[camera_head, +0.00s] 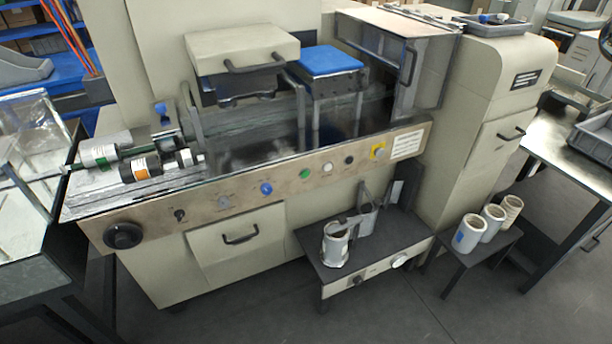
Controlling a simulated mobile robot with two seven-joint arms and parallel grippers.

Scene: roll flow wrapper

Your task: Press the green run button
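The green run button (304,174) is a small round knob on the long beige control panel (255,176) along the front of the wrapping machine. A blue button (266,188) sits to its left and a white button (327,168) to its right. Nothing covers the green button. Whether it is pressed in cannot be told at this size. Neither of my grippers shows in the head view.
A low stand (385,256) projects below the panel. White rolls (468,234) stand on a small table.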

